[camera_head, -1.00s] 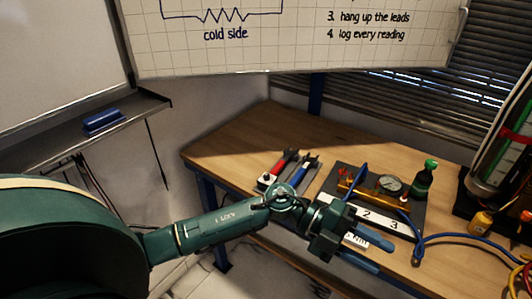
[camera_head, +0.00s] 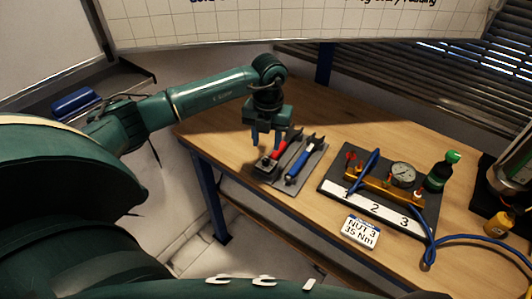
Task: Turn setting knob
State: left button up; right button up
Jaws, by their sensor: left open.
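A red-handled tool (camera_head: 278,152) and a blue-handled wrench (camera_head: 299,165) lie side by side on a dark mat (camera_head: 291,187) at the table's left. A small dark block (camera_head: 265,167) sits at the near end of the red tool; it is too small to tell whether it is the setting knob. My left gripper (camera_head: 266,143) points down just above the red tool, its two fingers apart and nothing seen between them. I cannot tell whether a finger touches the tool. My right gripper is not in view.
A dark board with a pressure gauge (camera_head: 402,174), yellow manifold (camera_head: 378,186) and numbered strip (camera_head: 390,212) stands to the right. A card reading "NUT 3 35 Nm" (camera_head: 361,232) lies before it. A green bottle (camera_head: 441,172) and blue hose (camera_head: 463,237) are farther right.

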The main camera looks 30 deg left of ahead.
aim_at(266, 160)
pick_arm(q)
notch_tip(266, 160, down, 7)
jog(key=shift+a+r+p, duration=0.1)
jog(key=shift+r+p, duration=0.1)
jog(key=shift+p, duration=0.1)
grip_shut()
dwell(0.4)
